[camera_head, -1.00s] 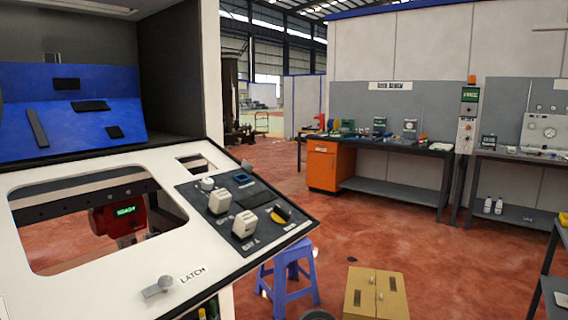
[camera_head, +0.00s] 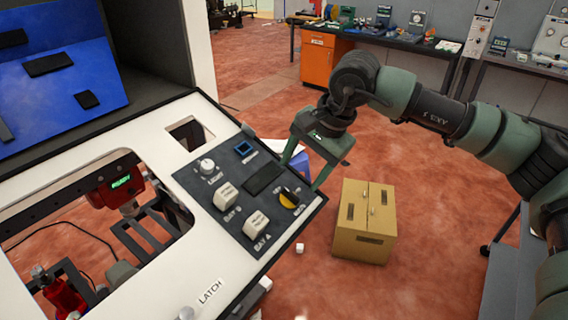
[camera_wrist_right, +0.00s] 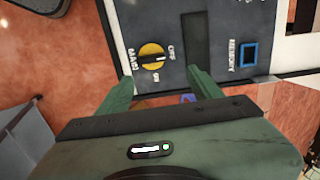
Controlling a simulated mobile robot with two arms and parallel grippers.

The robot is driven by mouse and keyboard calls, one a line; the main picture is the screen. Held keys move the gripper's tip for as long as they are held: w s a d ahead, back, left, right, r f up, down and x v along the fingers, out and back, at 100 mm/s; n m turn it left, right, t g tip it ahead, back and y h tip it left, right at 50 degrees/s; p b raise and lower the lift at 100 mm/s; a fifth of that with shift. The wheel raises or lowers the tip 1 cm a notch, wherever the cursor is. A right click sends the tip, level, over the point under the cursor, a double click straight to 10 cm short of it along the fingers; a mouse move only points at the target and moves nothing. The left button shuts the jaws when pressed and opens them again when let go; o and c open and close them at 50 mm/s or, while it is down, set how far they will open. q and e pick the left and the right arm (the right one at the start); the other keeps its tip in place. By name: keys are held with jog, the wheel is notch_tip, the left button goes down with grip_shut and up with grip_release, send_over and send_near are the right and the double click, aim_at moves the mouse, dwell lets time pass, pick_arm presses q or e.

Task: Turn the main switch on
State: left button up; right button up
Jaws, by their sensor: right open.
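The main switch (camera_head: 289,198) is a round yellow and black rotary knob near the right edge of the dark control panel (camera_head: 215,186). In the right wrist view the knob (camera_wrist_right: 151,57) shows yellow with a dark bar, beside "MAIN", "OFF" and "ON" lettering. My right gripper (camera_head: 300,176) is open and empty, at the panel's right edge close to the knob. In the right wrist view its two fingers (camera_wrist_right: 160,82) point at the panel, with the knob just beyond and between them, apart from both. My left gripper is not in view.
The panel also carries a light knob (camera_head: 207,166), the bay B switch (camera_head: 226,195), the bay A switch (camera_head: 256,224) and a blue-framed button (camera_head: 243,148). A cardboard-coloured box (camera_head: 364,222) stands on the floor at right.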

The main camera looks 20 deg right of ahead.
aim_at(292, 192)
jog(key=s+f+p, duration=0.1)
jog(key=s+a+f+p, duration=0.1)
jog(key=shift+s+a+f, duration=0.1)
jog(key=shift+s+a, duration=0.05)
jog(key=shift+s, duration=0.15)
jog(key=w+f, duration=0.1)
jog(key=w+f+p, duration=0.1)
jog(key=w+f, duration=0.1)
jog(key=f, duration=0.1)
jog(key=shift+a, duration=0.25)
jog(key=shift+s+r, duration=0.2)
jog(key=shift+s, duration=0.3)
jog(key=shift+c, duration=0.6)
jog(key=c, duration=0.6)
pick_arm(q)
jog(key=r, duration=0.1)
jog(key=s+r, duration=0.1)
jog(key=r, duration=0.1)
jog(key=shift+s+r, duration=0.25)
pick_arm(e)
jog(key=shift+f, duration=0.1)
jog(key=c, duration=0.7)
